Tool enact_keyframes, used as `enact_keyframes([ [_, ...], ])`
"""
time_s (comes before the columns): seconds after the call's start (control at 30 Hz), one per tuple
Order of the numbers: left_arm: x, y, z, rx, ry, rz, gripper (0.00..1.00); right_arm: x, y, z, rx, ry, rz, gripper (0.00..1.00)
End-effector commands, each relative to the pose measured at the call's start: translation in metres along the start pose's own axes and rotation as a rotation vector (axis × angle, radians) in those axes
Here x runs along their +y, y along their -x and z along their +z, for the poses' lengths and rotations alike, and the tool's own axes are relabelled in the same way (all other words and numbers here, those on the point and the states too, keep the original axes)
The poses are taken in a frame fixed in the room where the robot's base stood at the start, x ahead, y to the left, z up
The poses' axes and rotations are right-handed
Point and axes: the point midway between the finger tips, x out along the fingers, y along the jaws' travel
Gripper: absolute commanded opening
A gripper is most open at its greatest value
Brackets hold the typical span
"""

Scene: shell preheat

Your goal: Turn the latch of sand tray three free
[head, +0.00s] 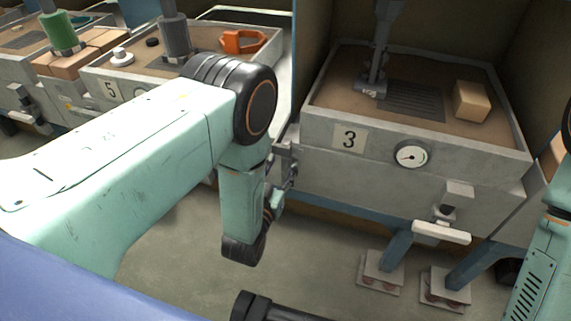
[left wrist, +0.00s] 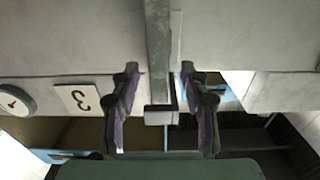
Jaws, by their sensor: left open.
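Sand tray three (head: 330,170) is a grey box with brown sand, a number 3 plate (head: 348,139) and a round gauge (head: 411,154) on its front. My left gripper (head: 284,178) is at its front left corner, partly hidden by my wrist. In the left wrist view its two dark fingers (left wrist: 159,75) are open on either side of a grey bar (left wrist: 158,45) with a pale block at its end, likely the latch. Gaps show on both sides; I cannot tell whether either finger touches it. The plate shows upside down there (left wrist: 85,98). My right gripper is out of view.
A pale handle (head: 441,232) under a bracket sticks out of tray three's front at right. A tan block (head: 471,101) lies on its sand. Tray five (head: 92,84) stands at left with an orange tool (head: 243,41). Grey floor (head: 320,265) is clear in front.

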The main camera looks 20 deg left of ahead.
Motion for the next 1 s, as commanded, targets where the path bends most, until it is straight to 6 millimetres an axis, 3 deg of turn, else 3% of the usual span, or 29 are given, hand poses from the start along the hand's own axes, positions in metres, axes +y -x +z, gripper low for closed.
enact_keyframes([
  [0.2,0.002,-0.020,0.001,-0.001,0.000,0.000,0.45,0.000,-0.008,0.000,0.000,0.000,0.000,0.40],
  [0.5,0.004,-0.023,0.000,-0.002,0.000,0.000,0.45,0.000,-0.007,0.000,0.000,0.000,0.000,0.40],
  [1.0,0.003,-0.024,-0.001,0.000,0.001,0.000,0.04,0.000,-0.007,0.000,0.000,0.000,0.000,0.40],
])
